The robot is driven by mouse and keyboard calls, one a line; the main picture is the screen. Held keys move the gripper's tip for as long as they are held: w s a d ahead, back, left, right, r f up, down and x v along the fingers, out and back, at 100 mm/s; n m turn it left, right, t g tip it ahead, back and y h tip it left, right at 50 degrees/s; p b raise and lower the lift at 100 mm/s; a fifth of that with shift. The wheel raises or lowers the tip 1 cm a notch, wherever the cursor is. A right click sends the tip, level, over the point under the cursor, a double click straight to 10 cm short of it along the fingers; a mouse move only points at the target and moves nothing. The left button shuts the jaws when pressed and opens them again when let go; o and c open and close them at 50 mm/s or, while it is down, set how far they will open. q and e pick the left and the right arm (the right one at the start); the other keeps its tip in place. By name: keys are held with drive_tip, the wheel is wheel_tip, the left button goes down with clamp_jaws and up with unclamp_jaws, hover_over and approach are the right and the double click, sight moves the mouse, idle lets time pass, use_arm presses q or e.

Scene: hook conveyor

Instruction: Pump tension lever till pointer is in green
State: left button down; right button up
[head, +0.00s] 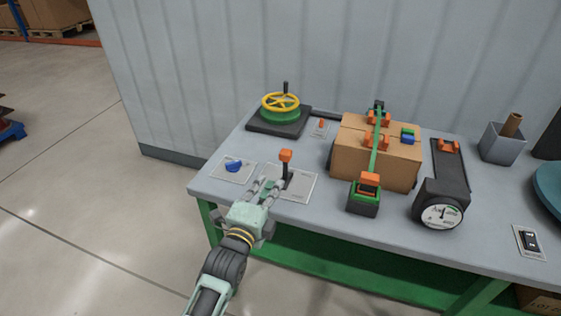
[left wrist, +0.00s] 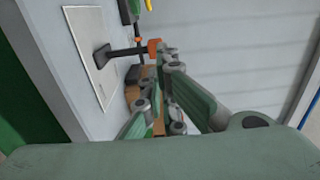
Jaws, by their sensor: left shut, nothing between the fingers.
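The tension lever (head: 286,168) is a dark upright shaft with an orange tip, standing on a light plate at the front left of the bench. In the left wrist view the lever (left wrist: 125,50) lies sideways beyond my fingers. My left gripper (head: 266,187) is shut and empty, just left of the lever's shaft. In the wrist view its fingertips (left wrist: 166,62) are close to the orange tip; I cannot tell whether they touch. The round white gauge (head: 441,215) is at the bench's front right; its pointer is too small to read surely against the green.
A blue knob (head: 233,166) sits left of the lever. A yellow handwheel (head: 281,101) is behind it. A cardboard box (head: 350,160) with a green strap and orange clips stands to the right. A switch (head: 529,240) is at the right front. A wall closes off the back.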

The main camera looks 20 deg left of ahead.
sight(284, 156)
use_arm(q)
drive_tip(key=w+p, duration=0.1)
drive_tip(key=w, duration=0.9)
drive_tip(key=shift+d+p, duration=0.2)
drive_tip(key=shift+p, duration=0.15)
